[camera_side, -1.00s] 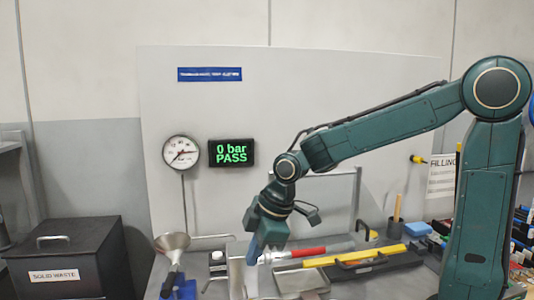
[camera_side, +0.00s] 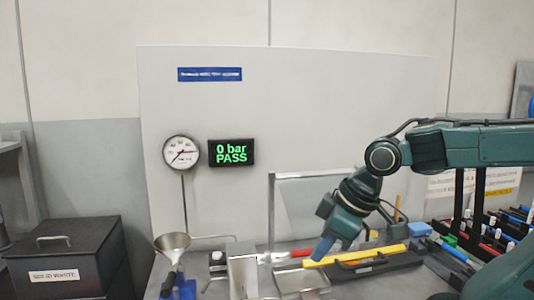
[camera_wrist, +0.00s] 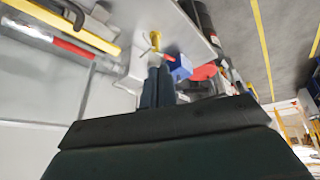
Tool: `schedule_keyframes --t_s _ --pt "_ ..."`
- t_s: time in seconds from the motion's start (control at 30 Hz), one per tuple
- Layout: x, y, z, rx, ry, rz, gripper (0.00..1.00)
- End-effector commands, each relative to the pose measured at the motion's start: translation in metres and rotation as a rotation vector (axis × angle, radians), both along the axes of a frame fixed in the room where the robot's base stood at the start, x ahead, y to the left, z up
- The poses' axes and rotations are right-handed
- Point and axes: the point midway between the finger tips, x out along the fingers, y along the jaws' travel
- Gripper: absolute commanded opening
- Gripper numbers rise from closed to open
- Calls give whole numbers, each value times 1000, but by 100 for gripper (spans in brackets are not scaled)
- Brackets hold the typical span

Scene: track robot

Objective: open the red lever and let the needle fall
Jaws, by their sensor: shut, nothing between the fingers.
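A round white gauge (camera_side: 182,152) with a dark needle hangs on the back panel in the side view. The display (camera_side: 231,153) beside it reads "0 bar PASS" in green. A red handle-like part (camera_side: 300,253) lies low on the bench, left of my gripper (camera_side: 318,256); it looks like the red lever. In the wrist view a red part (camera_wrist: 72,47) shows at the end of a grey tube at upper left, and a small red piece (camera_wrist: 168,57) sits near the fingertips. My gripper (camera_wrist: 158,72) is shut and empty. Whether it touches anything is unclear.
A metal funnel (camera_side: 172,242) stands left. A shallow metal tray (camera_side: 300,281) lies below my gripper, and a yellow bar (camera_side: 355,255) lies right of it. A metal frame (camera_side: 272,205) stands behind. A black solid-waste bin (camera_side: 68,262) is far left.

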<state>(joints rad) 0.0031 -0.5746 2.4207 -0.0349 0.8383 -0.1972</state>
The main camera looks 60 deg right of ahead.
Motion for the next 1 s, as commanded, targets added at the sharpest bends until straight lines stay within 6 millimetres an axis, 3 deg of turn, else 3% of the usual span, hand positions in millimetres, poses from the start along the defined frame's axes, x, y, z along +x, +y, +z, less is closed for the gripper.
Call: schedule_keyframes --t_s 0.2,0.43,0.5,0.67,1.0 --pt "-33 -4 -1 58 -26 -149 0" --pt "-44 -6 -3 81 -32 -207 0" --pt "-44 -6 -3 82 -32 -209 4" --pt "-42 -6 -1 80 -27 -201 34" --pt "-10 3 15 51 55 -87 34"
